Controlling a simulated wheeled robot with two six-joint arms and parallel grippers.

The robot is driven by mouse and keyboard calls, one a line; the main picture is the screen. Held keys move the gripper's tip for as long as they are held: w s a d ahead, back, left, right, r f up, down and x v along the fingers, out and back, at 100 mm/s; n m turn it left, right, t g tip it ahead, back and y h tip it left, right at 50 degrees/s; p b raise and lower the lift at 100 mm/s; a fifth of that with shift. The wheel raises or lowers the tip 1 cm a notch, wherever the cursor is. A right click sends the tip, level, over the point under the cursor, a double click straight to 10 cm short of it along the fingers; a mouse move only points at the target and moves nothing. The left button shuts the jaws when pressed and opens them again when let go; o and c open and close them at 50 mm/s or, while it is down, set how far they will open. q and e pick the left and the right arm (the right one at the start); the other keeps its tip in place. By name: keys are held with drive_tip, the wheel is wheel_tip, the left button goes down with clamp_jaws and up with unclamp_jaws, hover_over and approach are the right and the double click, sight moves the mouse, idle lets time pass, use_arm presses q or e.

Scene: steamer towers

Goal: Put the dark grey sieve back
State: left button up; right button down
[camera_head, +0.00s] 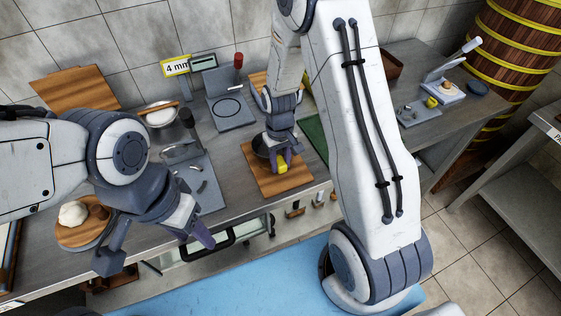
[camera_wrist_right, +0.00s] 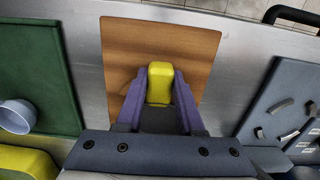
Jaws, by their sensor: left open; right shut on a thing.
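My right gripper (camera_head: 281,160) is shut on a yellow grip (camera_head: 283,164) over a wooden board (camera_head: 290,182). A dark round thing (camera_head: 261,145), which looks like the dark grey sieve, sits beside this grip and is partly hidden by the gripper. In the right wrist view the purple fingers (camera_wrist_right: 159,98) close on the yellow grip (camera_wrist_right: 160,82), with a dark grey part (camera_wrist_right: 158,120) behind it. I cannot tell whether it touches the board. My left gripper (camera_head: 157,245) is open and empty near the counter's front edge.
A "4 mm" sign (camera_head: 176,66) stands at the back. A round board (camera_head: 75,235) with a white lump lies at the left.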

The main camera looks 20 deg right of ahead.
drive_tip(key=shift+f+b, duration=0.3)
drive_tip(key=shift+f, duration=0.2)
drive_tip(key=shift+c, duration=2.2)
unclamp_jaws()
drive_tip(key=r, duration=0.5)
drive_tip(key=r+b, duration=0.1)
drive_tip(key=r, duration=0.4)
drive_tip(key=shift+w+r, duration=0.2)
drive_tip(key=shift+r, duration=0.05)
